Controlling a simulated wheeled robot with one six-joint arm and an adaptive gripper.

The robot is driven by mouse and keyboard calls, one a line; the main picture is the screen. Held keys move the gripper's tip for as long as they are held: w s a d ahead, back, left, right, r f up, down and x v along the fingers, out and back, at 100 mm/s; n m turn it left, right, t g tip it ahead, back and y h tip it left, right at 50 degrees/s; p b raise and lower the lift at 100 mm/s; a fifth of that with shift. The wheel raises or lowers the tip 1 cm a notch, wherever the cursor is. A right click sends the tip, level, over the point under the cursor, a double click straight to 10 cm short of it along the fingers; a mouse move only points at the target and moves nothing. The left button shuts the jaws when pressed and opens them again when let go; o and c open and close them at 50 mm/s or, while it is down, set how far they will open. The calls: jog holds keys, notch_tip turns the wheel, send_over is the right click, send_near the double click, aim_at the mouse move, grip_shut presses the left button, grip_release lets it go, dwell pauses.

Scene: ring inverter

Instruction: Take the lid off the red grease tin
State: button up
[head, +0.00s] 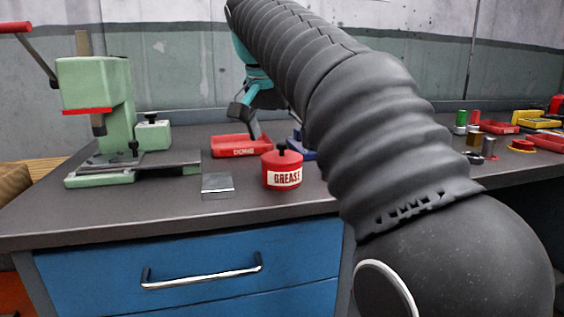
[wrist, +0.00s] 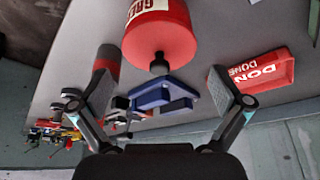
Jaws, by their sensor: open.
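The red grease tin (head: 282,175) stands upright on the bench with its lid (head: 281,157) on. The lid is red with a small black knob (head: 281,147). In the wrist view the tin (wrist: 160,32) is at the top centre, with its black knob (wrist: 159,63) pointing down the picture towards my gripper. My gripper (wrist: 160,75) is open and empty, one finger on each side of the knob's line. In the head view my arm hides part of the gripper, which is above and behind the tin.
A green press (head: 97,105) stands at left. A grey metal plate (head: 217,185) lies left of the tin. Several small items sit at far right.

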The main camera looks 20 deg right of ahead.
jog(key=shift+x, duration=0.95)
